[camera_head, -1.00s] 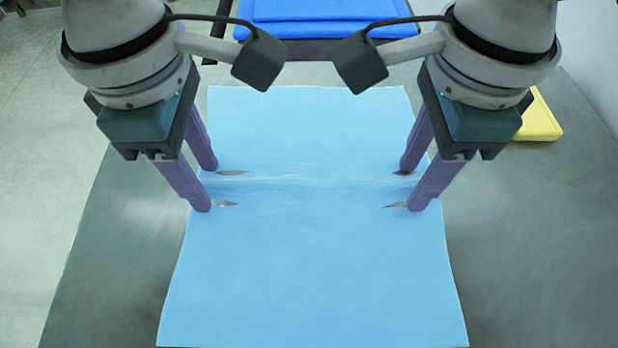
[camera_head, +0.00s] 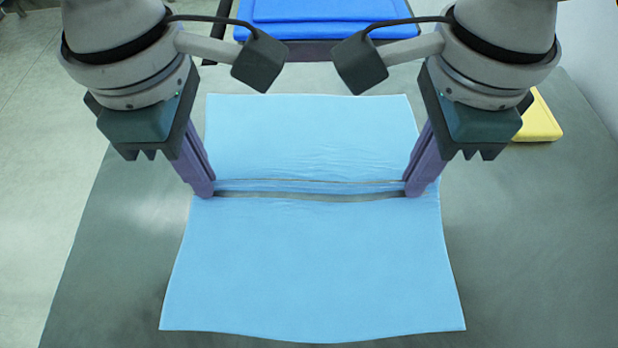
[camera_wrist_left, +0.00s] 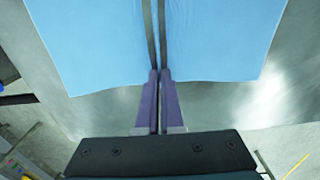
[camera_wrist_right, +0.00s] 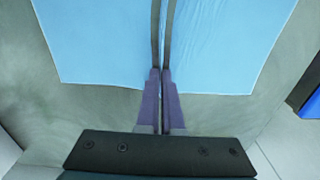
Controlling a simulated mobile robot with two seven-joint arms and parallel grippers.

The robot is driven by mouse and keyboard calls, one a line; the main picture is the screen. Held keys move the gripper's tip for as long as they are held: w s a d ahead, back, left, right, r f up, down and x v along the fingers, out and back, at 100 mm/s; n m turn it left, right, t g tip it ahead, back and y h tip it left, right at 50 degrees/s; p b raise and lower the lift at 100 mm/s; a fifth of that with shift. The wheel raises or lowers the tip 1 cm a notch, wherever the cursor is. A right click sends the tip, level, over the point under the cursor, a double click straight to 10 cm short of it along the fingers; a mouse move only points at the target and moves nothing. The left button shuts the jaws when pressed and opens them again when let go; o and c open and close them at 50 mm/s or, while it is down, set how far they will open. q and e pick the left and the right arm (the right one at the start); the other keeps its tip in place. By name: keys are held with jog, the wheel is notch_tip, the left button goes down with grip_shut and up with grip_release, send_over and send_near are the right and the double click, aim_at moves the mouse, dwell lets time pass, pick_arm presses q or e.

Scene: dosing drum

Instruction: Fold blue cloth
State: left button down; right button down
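The light blue cloth (camera_head: 312,265) lies spread on the grey table. A narrow pinched strip of it runs across its middle between my grippers, with a thin dark line behind and a grey band in front. My left gripper (camera_head: 207,190) is shut on the cloth at the left edge of this strip, fingers pointing down. My right gripper (camera_head: 411,188) is shut on it at the right edge. The left wrist view shows the purple fingers (camera_wrist_left: 158,75) close together at the strip's end. The right wrist view shows the same at the other side (camera_wrist_right: 160,75).
The grey table (camera_head: 535,250) is clear left and right of the cloth. A yellow block (camera_head: 540,120) sits at the back right, near my right arm. Blue folded material (camera_head: 320,12) lies in a dark-edged holder beyond the table's far edge.

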dwell(0.6)
